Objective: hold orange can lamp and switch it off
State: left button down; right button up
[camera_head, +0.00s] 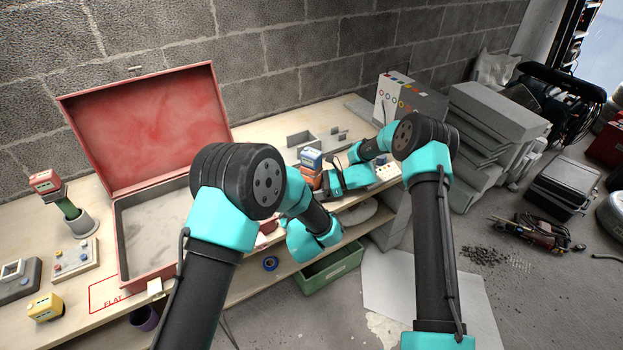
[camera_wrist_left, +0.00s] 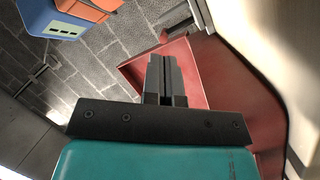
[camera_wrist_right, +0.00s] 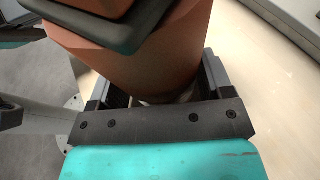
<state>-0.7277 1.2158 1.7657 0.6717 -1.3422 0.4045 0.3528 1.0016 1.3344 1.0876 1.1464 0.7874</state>
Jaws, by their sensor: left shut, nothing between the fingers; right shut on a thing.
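The orange can lamp (camera_wrist_right: 140,60) fills the upper middle of the right wrist view, between the two fingers of my right gripper (camera_wrist_right: 155,88), which is shut on its body. Its dark-rimmed upper part is cut off by the frame. In the head view the lamp (camera_head: 310,177) is small, with a blue boxy part (camera_head: 311,158) above the orange, beside my right wrist. My left gripper (camera_wrist_left: 165,75) is shut and empty, its fingers together. A blue and orange block (camera_wrist_left: 62,18) shows at the upper left of the left wrist view, apart from these fingers. A switch cannot be made out.
An open red case (camera_head: 150,130) stands on the wooden bench. A green crate (camera_head: 330,270) is below. Grey blocks (camera_head: 310,140) lie at the back.

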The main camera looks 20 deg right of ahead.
pick_arm(q)
jog(key=shift+s+a, duration=0.55)
jog(key=shift+a, duration=0.2)
pick_arm(e)
jog(key=o, duration=1)
jog(key=shift+o, duration=0.2)
jog(key=shift+d, duration=0.1)
jog(key=v, duration=1.2)
